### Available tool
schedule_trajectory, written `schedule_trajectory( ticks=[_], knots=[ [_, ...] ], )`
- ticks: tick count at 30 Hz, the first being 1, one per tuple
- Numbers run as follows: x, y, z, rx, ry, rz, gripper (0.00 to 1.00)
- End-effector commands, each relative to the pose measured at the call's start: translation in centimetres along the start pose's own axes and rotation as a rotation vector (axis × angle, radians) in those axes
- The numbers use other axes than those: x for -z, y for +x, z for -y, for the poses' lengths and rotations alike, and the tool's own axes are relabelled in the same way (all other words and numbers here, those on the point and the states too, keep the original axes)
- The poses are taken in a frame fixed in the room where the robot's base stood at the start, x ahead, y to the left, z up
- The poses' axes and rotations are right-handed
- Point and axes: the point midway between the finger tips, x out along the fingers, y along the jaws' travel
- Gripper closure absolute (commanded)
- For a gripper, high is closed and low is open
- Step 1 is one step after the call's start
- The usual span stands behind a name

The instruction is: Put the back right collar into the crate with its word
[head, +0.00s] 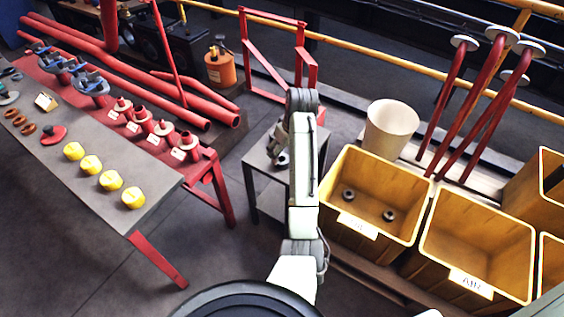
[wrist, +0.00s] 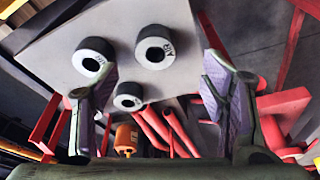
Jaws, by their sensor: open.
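Three grey ring collars with dark holes lie on a small grey table in the wrist view: a left one (wrist: 94,57), one with AIR on its face (wrist: 154,47), and a lower one (wrist: 128,98) whose word I cannot read. I cannot tell for sure which is the back right one. My gripper (wrist: 160,80) is open and empty; the collars show between and beyond its fingers. In the head view my arm hides much of the table and most collars. A yellow crate labelled AIR (head: 470,284) looks empty. The crate to its left (head: 340,238) has a hard-to-read label.
Two collars (head: 348,194) lie inside the left crate. A cream bucket (head: 391,125) stands behind it. A red frame (head: 313,75) rises behind the small table (head: 260,165). A bench (head: 95,175) with yellow knobs and valves stands left. More yellow crates are at the right edge.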

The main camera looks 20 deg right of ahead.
Motion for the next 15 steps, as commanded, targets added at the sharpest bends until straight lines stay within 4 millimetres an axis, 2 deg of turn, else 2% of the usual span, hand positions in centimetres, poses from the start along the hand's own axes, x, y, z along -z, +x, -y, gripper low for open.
schedule_trajectory(
  ticks=[8,15],
  knots=[
    [0.1,2.3,-0.2,-0.001,0.000,0.000,0.33],
    [0.3,5.8,-0.5,-0.001,-0.001,0.001,0.33]
  ],
)
